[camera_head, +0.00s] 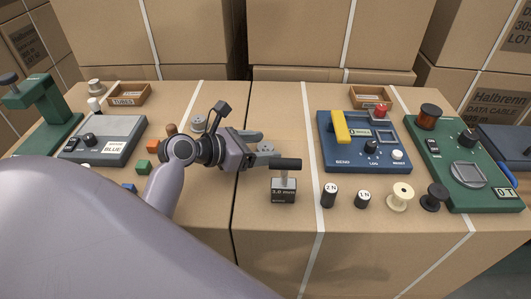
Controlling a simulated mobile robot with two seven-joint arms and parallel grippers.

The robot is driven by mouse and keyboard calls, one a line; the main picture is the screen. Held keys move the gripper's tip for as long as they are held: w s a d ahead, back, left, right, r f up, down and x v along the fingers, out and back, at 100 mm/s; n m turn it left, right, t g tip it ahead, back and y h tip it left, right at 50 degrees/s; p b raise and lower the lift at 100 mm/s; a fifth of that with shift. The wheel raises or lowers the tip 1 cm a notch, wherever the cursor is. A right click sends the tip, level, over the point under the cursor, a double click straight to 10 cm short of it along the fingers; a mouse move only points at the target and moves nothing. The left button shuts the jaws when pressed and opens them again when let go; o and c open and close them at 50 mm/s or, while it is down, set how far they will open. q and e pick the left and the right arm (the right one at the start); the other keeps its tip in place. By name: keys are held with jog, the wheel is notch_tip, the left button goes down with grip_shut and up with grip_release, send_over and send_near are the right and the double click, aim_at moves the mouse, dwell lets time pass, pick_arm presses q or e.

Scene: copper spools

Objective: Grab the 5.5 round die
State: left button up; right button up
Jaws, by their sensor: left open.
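My left gripper (264,147) reaches in from the left over the middle of the boxes, its fingers apart and pointing right. A small grey round piece (266,147) shows between or just under its fingertips. It may be a round die, but I cannot read any size on it, nor tell whether a finger touches it. Another grey round piece (198,124) lies behind my wrist, partly hidden. A dark block marked 3.0 mm (284,191), with a T-shaped handle, stands just right of and in front of the fingertips. My right gripper is not in view.
A blue device (335,158) with a yellow bar and a green device (488,187) stand at the right. Weights (329,195) and spools (400,196) line the front right. A grey device (120,127) and coloured cubes (143,167) are at the left.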

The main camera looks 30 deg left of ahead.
pick_arm(q)
jog(key=shift+w, duration=0.1)
grip_shut()
